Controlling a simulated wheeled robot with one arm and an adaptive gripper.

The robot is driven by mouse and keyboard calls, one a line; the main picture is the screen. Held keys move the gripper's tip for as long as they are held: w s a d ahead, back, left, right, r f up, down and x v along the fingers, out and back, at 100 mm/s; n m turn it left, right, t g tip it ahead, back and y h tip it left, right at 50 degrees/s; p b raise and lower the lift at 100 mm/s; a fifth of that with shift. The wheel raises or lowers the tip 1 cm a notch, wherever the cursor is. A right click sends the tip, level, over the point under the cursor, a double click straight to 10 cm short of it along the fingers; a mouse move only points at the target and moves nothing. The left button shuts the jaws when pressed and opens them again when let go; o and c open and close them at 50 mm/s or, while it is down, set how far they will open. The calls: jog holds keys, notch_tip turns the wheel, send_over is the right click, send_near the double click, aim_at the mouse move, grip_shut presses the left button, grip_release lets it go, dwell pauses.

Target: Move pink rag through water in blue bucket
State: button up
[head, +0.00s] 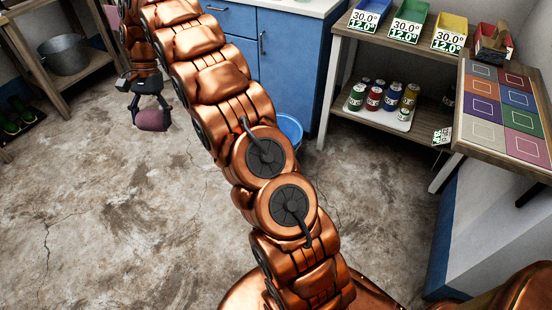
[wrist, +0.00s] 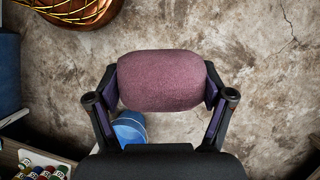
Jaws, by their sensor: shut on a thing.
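The pink rag (head: 152,120) is a rolled, mauve-pink bundle. My gripper (head: 150,106) is shut on it and holds it above the floor at the upper left of the head view. In the wrist view the rag (wrist: 162,80) is pinched at both ends between the two fingers. The blue bucket (head: 290,128) stands on the floor in front of the blue cabinet, partly hidden behind my arm. The bucket also shows in the wrist view (wrist: 130,127), below the rag and partly covered by my gripper. The rag is apart from the bucket. I cannot make out the water.
A blue cabinet (head: 285,55) stands behind the bucket. A shelf at right holds cans on a white tray (head: 378,118), with coloured bins (head: 409,22) above. A board of coloured squares (head: 503,110) is at far right. A metal pot (head: 65,55) sits at left.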

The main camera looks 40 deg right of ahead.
jog(key=shift+d, duration=0.5)
jog(key=a+p, duration=0.2)
jog(key=a, duration=0.4)
jog(key=shift+s, duration=0.2)
jog(key=shift+d, duration=0.1)
jog(key=shift+w+d+p, duration=0.15)
jog(key=shift+d+p, duration=0.1)
jog(key=shift+d, duration=1.2)
jog(key=shift+w+d+p, duration=0.1)
jog(key=shift+d+p, duration=0.1)
jog(key=shift+d, duration=1.25)
